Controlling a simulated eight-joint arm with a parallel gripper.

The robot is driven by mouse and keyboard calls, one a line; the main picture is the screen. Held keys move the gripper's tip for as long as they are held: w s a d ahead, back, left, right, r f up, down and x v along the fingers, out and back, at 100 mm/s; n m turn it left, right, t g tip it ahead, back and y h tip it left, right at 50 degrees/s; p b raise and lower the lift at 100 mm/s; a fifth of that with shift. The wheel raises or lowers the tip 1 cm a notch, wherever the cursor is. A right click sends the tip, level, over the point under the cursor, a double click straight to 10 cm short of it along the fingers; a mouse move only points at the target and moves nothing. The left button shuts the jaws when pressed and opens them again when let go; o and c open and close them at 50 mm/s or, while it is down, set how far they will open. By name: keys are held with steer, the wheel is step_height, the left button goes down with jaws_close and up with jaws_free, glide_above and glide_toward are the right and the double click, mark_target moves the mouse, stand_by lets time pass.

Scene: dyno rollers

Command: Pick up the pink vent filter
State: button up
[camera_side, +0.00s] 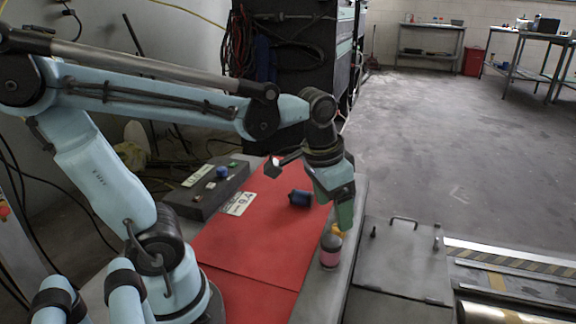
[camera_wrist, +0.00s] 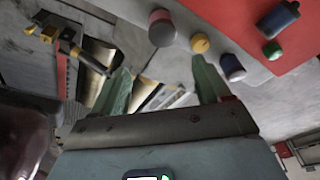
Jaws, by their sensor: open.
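The likely pink vent filter is a small pink cylinder with a grey end (camera_side: 330,256), upright near the right edge of the red mat in the side view. It shows in the wrist view as a pink and grey cylinder (camera_wrist: 162,30) at the top middle, beyond the fingertips. My gripper (camera_side: 343,216) points down just above and right of it in the side view, apart from it as far as I can tell. In the wrist view my gripper (camera_wrist: 162,68) has its two green fingers wide apart, with nothing between them.
A yellow piece (camera_wrist: 200,43) stands close beside the pink cylinder. The red mat (camera_side: 245,253) is mostly bare.

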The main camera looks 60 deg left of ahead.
mark_target(331, 241)
steer(key=g, duration=0.1)
steer(key=w+g, duration=0.1)
steer(key=shift+a+f+g, duration=0.1)
steer(key=shift+f+g, duration=0.15)
steer(key=shift+g, duration=0.05)
step_height(331, 241, down, 6)
steer(key=shift+f, duration=0.25)
steer(key=shift+a+f, duration=0.15)
steer(key=shift+f, duration=1.15)
steer(key=shift+a+f, duration=0.15)
steer(key=shift+f, duration=1.15)
steer(key=shift+c, duration=0.3)
steer(key=c, duration=1.1)
steer(key=shift+r, duration=0.15)
